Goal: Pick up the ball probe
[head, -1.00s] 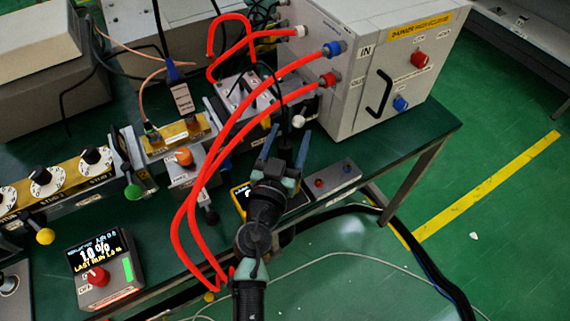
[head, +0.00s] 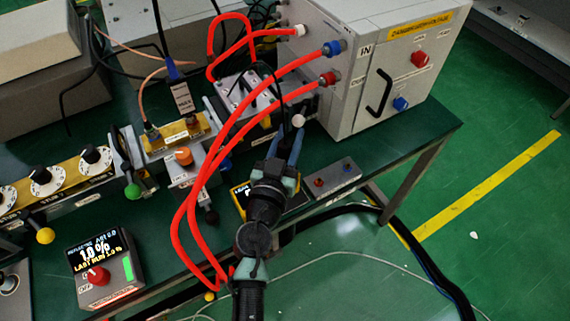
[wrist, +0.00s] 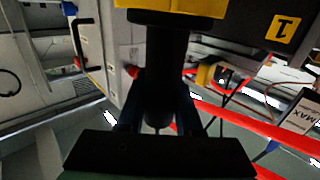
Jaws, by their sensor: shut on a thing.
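My gripper (head: 284,142) reaches over the bench in front of the grey cabinet, its two bluish fingers closed on a dark handle. I take this handle to be the ball probe (wrist: 166,65); in the wrist view it is a thick black cylinder between the fingers, with yellow at the top edge of the picture. A small white ball (head: 298,120) shows just beyond the fingertips in the head view. I cannot tell whether it belongs to the held handle. The fingers hide much of the handle in the head view.
The grey cabinet (head: 350,95) with red hoses (head: 245,110) stands just beyond my gripper. The hoses loop close on its left. A small grey box (head: 335,180) with red and blue buttons lies at right. A display box (head: 100,270) stands at front left.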

